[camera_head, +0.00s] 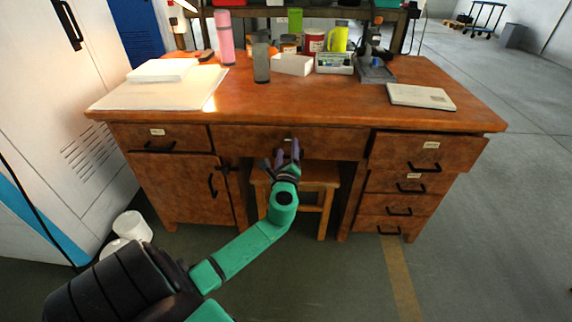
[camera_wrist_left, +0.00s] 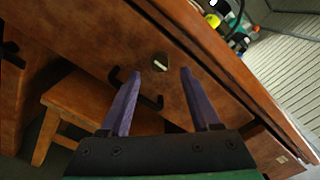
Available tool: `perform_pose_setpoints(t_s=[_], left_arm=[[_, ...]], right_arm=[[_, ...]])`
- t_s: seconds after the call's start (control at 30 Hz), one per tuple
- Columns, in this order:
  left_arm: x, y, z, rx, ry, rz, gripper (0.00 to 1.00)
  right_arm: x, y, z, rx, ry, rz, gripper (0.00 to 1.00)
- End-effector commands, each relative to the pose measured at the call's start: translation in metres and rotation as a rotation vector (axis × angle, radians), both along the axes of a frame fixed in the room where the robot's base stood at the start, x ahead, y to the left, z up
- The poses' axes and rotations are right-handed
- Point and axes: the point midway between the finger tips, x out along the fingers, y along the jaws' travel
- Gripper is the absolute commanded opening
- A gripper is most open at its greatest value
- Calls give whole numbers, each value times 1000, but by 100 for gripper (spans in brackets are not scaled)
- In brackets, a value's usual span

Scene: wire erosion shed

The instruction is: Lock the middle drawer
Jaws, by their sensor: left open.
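The middle drawer (camera_head: 245,139) is the wide wooden front under the centre of the desk top, and it looks flush. In the left wrist view its front (camera_wrist_left: 205,95) runs diagonally. It carries a round dark lock knob (camera_wrist_left: 160,64) with a pale mark, and a dark handle (camera_wrist_left: 117,78) to its left. My left gripper (camera_head: 287,151) is in front of the drawer's middle, its purple fingers open and empty. In the left wrist view the knob shows between the fingertips (camera_wrist_left: 160,71); I cannot tell whether they touch the drawer. My right gripper is not in view.
A wooden stool (camera_head: 325,177) stands under the drawer. The top right drawer (camera_head: 425,152) sticks out somewhat. Bottles, cups, a tray and papers stand on the desk top (camera_head: 310,108). A white cabinet (camera_head: 65,110) is at the left. The floor right of the desk is clear.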

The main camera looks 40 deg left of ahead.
Motion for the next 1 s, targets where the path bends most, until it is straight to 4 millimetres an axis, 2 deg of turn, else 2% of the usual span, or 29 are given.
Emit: perform_pose_setpoints(t_s=[0.03,0.2,0.4,1.0], left_arm=[[-13,-10,1,-1,3,-2,63],[-53,-41,0,-1,3,-2,63],[-80,-61,0,1,2,0,63],[-83,-62,-2,-11,2,3,63]], right_arm=[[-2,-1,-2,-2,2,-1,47],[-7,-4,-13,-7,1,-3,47],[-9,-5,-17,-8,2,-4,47],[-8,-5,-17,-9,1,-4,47]])
